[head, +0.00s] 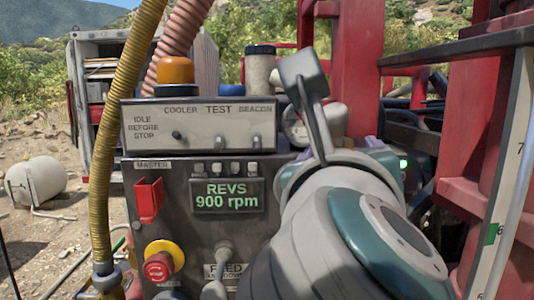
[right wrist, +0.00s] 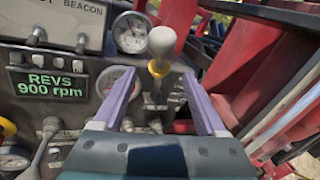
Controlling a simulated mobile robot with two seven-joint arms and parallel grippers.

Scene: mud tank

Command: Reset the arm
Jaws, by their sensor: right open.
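My right arm comes in from the lower right in the head view and covers part of the control panel (head: 190,205). My right gripper (head: 340,148) is mostly hidden there behind its own wrist. In the right wrist view my right gripper (right wrist: 160,78) is open, its two purple fingers pointing at the panel. A lever with a pale grey knob (right wrist: 162,42) and a yellow collar stands between and beyond the fingertips, with no visible contact. The knob also shows in the head view (head: 334,117), partly covered. My left gripper is not in view.
The panel display (head: 226,195) reads REVS 900 rpm. A red master switch (head: 148,198), a red-and-yellow stop button (head: 160,262) and the feed lever (head: 222,262) are to the left. A gauge (right wrist: 131,33) is beside the knob. Red frame posts (head: 351,70) stand to the right.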

